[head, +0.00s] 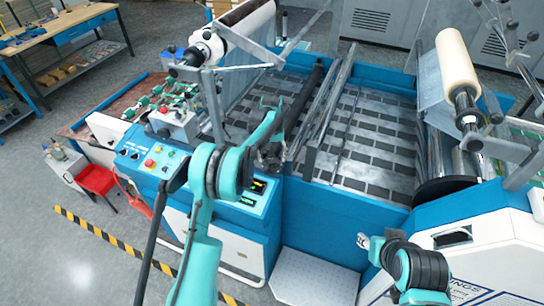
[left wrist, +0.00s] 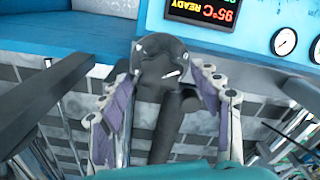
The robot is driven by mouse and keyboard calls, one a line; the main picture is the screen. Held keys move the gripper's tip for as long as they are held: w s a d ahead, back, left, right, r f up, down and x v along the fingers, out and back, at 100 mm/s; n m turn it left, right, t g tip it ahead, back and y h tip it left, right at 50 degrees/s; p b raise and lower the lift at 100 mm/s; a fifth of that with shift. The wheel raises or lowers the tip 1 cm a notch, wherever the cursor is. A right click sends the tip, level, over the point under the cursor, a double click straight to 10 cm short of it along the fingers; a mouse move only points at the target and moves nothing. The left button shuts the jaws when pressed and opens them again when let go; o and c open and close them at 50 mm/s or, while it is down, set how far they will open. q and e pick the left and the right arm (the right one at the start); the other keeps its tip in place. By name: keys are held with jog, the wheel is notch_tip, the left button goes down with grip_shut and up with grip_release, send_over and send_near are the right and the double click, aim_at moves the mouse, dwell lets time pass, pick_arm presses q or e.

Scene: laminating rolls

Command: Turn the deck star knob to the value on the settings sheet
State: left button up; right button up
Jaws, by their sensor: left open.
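In the left wrist view, a black knob (left wrist: 163,62) with a small white mark stands on a dark shaft over the deck. My left gripper (left wrist: 165,82) is open, with one finger on each side of the knob; I cannot tell whether they touch it. In the head view my left gripper (head: 270,155) is at the deck's near left edge, beside the control panel, and the knob is hard to make out there. My right arm is at the lower right; its gripper (head: 363,241) is small and unclear.
The blue control panel (head: 150,158) with buttons is left of my gripper. A display (left wrist: 213,12) reads "95°C READY" upside down, near two gauges. Rollers and bars cross the slatted deck (head: 375,150). A cream roll (head: 457,62) stands at right. A workbench (head: 60,32) is far left.

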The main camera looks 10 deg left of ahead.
pick_arm(q)
jog(key=c, duration=1.1)
jog(key=shift+c, duration=0.2)
